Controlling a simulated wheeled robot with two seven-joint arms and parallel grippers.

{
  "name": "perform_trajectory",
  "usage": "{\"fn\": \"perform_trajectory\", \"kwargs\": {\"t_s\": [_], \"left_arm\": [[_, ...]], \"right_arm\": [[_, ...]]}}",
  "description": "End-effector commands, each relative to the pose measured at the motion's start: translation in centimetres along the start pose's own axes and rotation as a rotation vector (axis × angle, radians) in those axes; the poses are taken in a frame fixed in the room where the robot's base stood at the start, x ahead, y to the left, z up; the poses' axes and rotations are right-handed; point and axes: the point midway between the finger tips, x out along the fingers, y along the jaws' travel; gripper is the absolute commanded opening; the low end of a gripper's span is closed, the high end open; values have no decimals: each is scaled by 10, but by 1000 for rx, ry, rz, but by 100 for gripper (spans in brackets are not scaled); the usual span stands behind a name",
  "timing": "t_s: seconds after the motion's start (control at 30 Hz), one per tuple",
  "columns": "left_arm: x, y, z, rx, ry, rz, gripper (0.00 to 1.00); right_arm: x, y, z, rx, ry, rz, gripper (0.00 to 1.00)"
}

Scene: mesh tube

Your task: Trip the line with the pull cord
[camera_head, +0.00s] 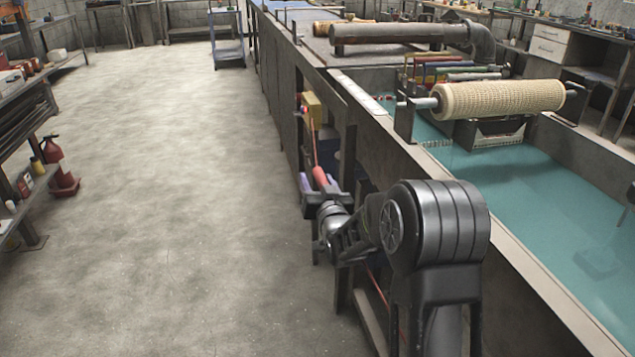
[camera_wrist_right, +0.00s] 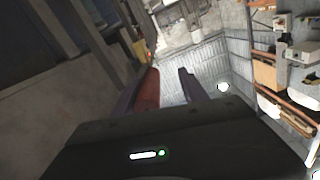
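A yellow switch box (camera_head: 312,110) with a small red light is mounted on the side of the tank. An orange-red cord (camera_head: 314,148) runs down from it to a red grip (camera_head: 320,177). My right gripper (camera_head: 319,184) is at the grip, with its purple fingers on either side. In the right wrist view the red grip (camera_wrist_right: 148,88) lies close to the left finger, and a gap shows between it and the right finger. The right gripper (camera_wrist_right: 160,88) looks open. The yellow box (camera_wrist_right: 140,48) shows beyond it. My left gripper is not in view.
The long tank (camera_head: 540,190) with teal liquid stands on the right; its frame is close to my right arm. A beige mesh roll (camera_head: 500,98) lies above the liquid. The floor (camera_head: 160,200) to the left is clear. Shelves and a red extinguisher (camera_head: 52,150) stand farther left.

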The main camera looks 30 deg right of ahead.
Motion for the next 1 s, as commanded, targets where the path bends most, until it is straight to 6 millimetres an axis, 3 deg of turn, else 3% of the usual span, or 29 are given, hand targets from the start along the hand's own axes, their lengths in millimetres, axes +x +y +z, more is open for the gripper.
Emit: {"fn": "perform_trajectory", "kwargs": {"t_s": [0.27, 0.73, 1.0], "left_arm": [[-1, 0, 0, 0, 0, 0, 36], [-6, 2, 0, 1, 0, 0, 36], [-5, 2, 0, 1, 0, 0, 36]], "right_arm": [[-6, -2, 1, 1, -3, -4, 47], [-73, -1, 0, 2, 0, -4, 47], [-78, -2, 0, 0, 0, -5, 47]]}}
